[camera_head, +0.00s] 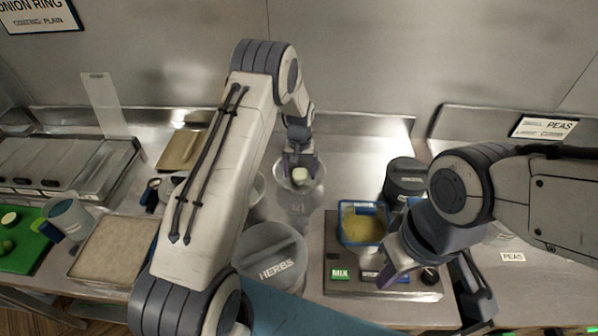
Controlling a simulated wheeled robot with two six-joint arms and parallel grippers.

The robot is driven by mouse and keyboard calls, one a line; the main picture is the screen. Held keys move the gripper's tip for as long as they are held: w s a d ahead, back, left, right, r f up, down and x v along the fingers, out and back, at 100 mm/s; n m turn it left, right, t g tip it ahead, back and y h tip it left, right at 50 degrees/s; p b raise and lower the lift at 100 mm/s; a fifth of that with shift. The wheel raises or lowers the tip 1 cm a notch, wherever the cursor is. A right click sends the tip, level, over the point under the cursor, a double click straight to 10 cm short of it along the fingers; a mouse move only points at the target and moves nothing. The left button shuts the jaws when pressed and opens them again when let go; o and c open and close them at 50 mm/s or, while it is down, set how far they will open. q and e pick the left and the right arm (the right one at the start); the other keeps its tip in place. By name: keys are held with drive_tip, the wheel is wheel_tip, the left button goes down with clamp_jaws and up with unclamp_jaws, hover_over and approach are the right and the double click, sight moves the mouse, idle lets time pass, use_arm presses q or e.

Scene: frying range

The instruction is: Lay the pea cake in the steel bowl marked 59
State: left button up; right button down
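A small pale green cake (301,175), likely the pea cake, is at the mouth of a steel bowl (299,188) in the middle of the counter. My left gripper (301,168) points down over this bowl, a finger on each side of the cake. I cannot tell whether the fingers press on it or whether it rests in the bowl. No number 59 is readable on the bowl. My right gripper (438,283) is open and empty, over the front right of the dark board with the blue-rimmed tub.
The blue-rimmed tub (362,226) holds yellowish mix on the dark board (333,262). A grey HERBS canister (273,250) stands in front of the bowl. Another steel bowl (256,190) is partly hidden by my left arm. A dark canister (405,180) stands right.

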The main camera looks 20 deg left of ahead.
sight(300, 174)
use_arm(q)
drive_tip(key=shift+r, duration=0.1)
drive_tip(key=shift+r+p, duration=0.25)
drive_tip(key=shift+p, duration=0.05)
drive_tip(key=shift+r+b, duration=0.35)
wheel_tip(300, 174, up, 10)
drive_tip(key=b, duration=0.4)
drive_tip(key=s+d+r+m, duration=0.2)
drive_tip(key=s+d+r, duration=0.35)
drive_tip(key=d, duration=0.25)
drive_tip(key=s+d+r+m, duration=0.3)
drive_tip(key=s+d+r, duration=0.1)
drive_tip(key=s+d, duration=0.5)
drive_tip(key=s+m+h, duration=0.1)
drive_tip(key=s+m, duration=0.4)
drive_tip(key=s, duration=1.6)
drive_tip(key=shift+s+d+f, duration=0.15)
drive_tip(key=shift+s+d, duration=0.05)
drive_tip(key=shift+s, duration=0.1)
